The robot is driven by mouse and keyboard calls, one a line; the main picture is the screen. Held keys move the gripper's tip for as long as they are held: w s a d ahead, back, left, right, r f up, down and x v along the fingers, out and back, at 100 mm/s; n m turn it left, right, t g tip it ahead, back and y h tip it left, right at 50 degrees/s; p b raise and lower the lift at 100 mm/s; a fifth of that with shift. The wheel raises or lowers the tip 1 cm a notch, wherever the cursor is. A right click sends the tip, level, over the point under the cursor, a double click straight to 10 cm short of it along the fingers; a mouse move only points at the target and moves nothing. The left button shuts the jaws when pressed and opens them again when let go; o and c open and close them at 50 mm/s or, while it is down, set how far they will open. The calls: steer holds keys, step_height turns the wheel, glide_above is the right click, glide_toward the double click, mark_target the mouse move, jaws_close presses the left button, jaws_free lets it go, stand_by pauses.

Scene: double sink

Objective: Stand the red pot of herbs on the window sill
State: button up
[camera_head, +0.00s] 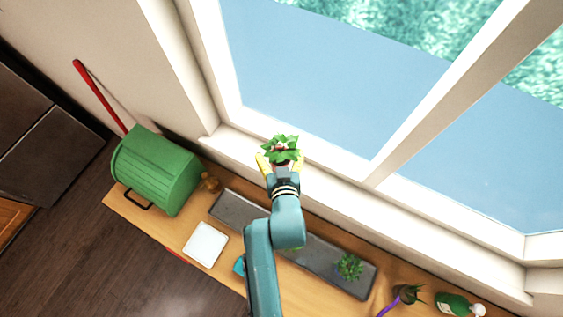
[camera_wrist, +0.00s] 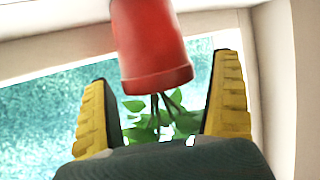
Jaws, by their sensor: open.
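The red pot of herbs (camera_head: 281,149) is at the window sill (camera_head: 327,171) in the head view, mostly hidden under its green leaves. In the wrist view the red pot (camera_wrist: 150,45) appears upside down, with stems and leaves below it; its base is cut off by the top edge, so I cannot see its contact with the sill. My gripper (camera_head: 280,160) is around the pot at the sill. In the wrist view my gripper (camera_wrist: 161,72) has its yellow fingers spread on either side, with gaps between them and the pot.
The window pane (camera_head: 320,75) is just beyond the pot. On the counter are a green bin (camera_head: 155,170), a white square item (camera_head: 206,244), a dark double sink (camera_head: 330,265) with a green plant (camera_head: 349,267), and a green bottle (camera_head: 453,304). The sill to the right is clear.

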steer(key=b+v, duration=0.1)
steer(key=v, duration=1.1)
steer(key=w+d+r+t, duration=0.1)
steer(key=w+r+t, duration=0.15)
steer(key=r, duration=0.65)
steer(key=w+d+r+t, duration=0.1)
steer(key=w+r+t, duration=0.15)
steer(key=r, duration=0.65)
steer(key=s+d+r+t, duration=0.1)
steer(key=d+r, duration=0.1)
steer(key=r, duration=0.8)
steer(key=s+d+r+m+t+h, duration=0.1)
steer(key=s+r+t, duration=0.1)
steer(key=r, duration=0.8)
steer(key=shift+d+r+t+h, duration=0.25)
steer(key=shift+d+t+h, duration=0.05)
steer(key=shift+d, duration=0.05)
steer(key=shift+s, duration=0.15)
